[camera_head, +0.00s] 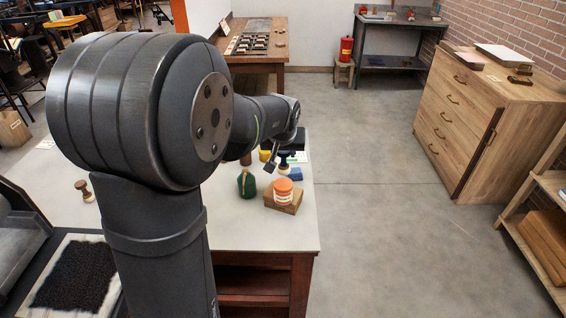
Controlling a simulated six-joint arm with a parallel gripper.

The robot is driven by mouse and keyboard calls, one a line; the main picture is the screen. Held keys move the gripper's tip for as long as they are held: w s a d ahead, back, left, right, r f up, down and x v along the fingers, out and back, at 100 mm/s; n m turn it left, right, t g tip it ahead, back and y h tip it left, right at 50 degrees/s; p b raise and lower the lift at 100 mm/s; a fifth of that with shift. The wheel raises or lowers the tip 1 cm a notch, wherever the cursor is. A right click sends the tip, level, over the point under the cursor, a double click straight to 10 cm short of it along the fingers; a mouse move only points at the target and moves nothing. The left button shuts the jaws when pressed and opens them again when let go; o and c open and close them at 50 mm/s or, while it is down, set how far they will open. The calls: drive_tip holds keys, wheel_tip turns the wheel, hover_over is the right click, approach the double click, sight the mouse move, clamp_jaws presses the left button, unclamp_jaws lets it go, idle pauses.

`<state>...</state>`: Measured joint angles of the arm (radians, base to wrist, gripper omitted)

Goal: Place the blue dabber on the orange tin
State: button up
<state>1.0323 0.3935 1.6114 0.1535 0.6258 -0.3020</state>
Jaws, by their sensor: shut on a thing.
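My gripper (276,161) hangs over the far right part of the white-topped table, partly hidden behind my arm. The orange tin (283,188) has an orange top and white and orange bands. It stands on a brown wooden block (284,205) near the table's right edge. The dabber appears just above and behind the tin in the picture; I cannot tell the exact gap.
A green dabber (246,184) stands left of the tin. A wooden stamp (84,190) stands at the far left. The table (235,225) is bare in front.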

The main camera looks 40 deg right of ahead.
sight(283, 161)
drive_tip(key=shift+f, duration=2)
drive_tip(key=shift+f, duration=0.1)
drive_tip(key=o, duration=1)
drive_tip(key=shift+o, duration=0.2)
drive_tip(key=v, duration=1.2)
